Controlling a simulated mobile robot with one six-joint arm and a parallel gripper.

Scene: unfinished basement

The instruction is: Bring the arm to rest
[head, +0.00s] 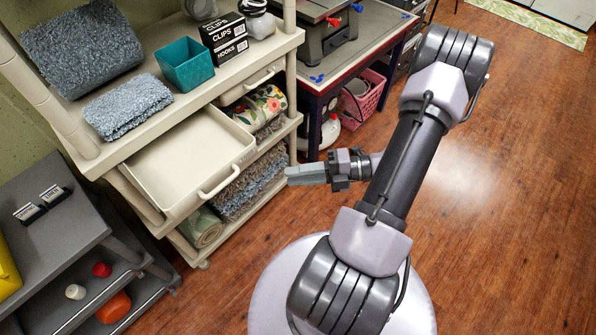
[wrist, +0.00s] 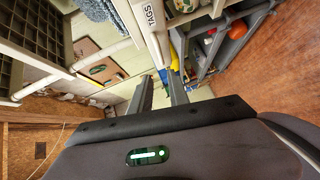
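My gripper (head: 306,174) is in the middle of the head view, on the end of my bent arm, pointing left towards the shelf unit. It is apart from the shelf's corner post. In the wrist view, the two fingers (wrist: 158,76) stand apart with a gap between them and nothing held. The head view shows the fingers side-on, so they overlap there. My arm reaches up and right over the floor, then folds back to the gripper.
The cream shelf unit (head: 286,45) has a pulled-out, empty drawer (head: 190,157) left of my gripper. A teal bin (head: 185,64) stands on its top. A grey cart (head: 45,235) is at lower left, a workbench (head: 365,50) behind. Wood floor (head: 500,200) is clear at right.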

